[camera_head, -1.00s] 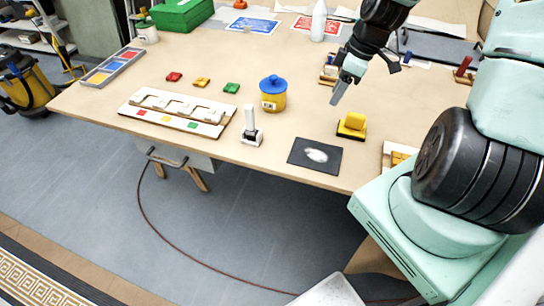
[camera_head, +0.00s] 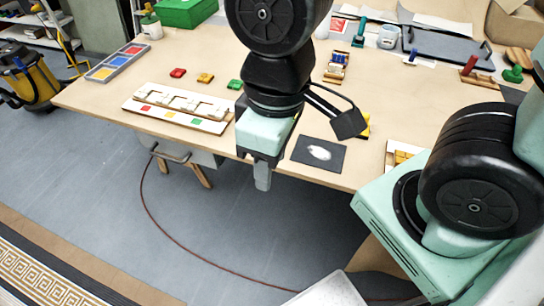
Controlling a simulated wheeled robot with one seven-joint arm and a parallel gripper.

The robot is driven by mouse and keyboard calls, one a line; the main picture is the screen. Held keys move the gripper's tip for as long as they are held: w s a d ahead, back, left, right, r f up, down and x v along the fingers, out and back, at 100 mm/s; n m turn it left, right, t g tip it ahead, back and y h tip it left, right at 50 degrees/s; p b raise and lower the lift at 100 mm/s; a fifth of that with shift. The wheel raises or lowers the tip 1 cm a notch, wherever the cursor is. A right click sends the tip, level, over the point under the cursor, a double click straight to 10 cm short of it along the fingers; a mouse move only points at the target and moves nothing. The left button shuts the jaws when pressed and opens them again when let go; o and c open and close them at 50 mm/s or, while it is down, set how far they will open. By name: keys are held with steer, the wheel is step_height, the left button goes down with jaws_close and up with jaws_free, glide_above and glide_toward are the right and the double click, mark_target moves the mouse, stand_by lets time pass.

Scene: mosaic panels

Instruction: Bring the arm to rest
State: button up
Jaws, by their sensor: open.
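My gripper (camera_head: 262,178) hangs pointing down in front of the table's front edge, below a black wrist and forearm. Its fingers are seen edge-on; it is open and nothing shows in it. My arm covers part of the table's middle, hiding the blue-lidded yellow pot and the white upright tool. The black mat (camera_head: 318,153) with a white patch lies just right of my gripper.
The wooden table (camera_head: 110,103) carries a white panel (camera_head: 150,112), red (camera_head: 178,73), yellow (camera_head: 205,78) and green (camera_head: 235,84) pieces, and a grey tray (camera_head: 118,62). Floor is open in front.

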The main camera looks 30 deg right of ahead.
steer(key=shift+s, duration=0.2)
step_height(320, 180, down, 4)
steer(key=b, duration=0.3)
steer(key=shift+r+b, duration=0.25)
steer(key=shift+b, duration=0.05)
stand_by(0.6)
